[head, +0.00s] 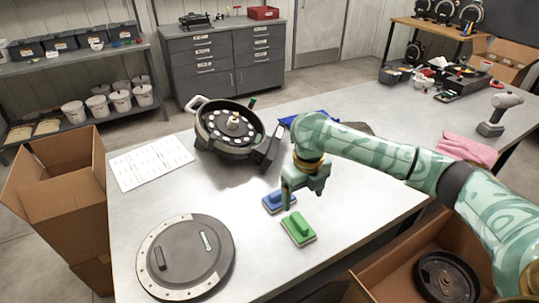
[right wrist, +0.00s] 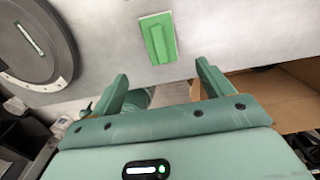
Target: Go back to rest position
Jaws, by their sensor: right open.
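My right gripper (head: 302,192) is in the air above the grey table (head: 375,187), near the blue and green handled blocks. In the right wrist view its two fingers (right wrist: 161,78) stand wide apart with nothing between them. The green block (head: 298,229) lies flat on the table, apart from the fingers; it also shows in the right wrist view (right wrist: 158,38). The blue block (head: 274,203) lies just behind it, partly hidden by a finger. My left gripper is in neither view.
A round grey lid (head: 187,262) lies at the table's front left. The black seed meter (head: 229,128) stands behind it, beside a white sheet (head: 150,163). An open cardboard box (head: 380,290) with a dark disc is below the right edge. A drill (head: 497,115) and pink cloth (head: 466,148) are at right.

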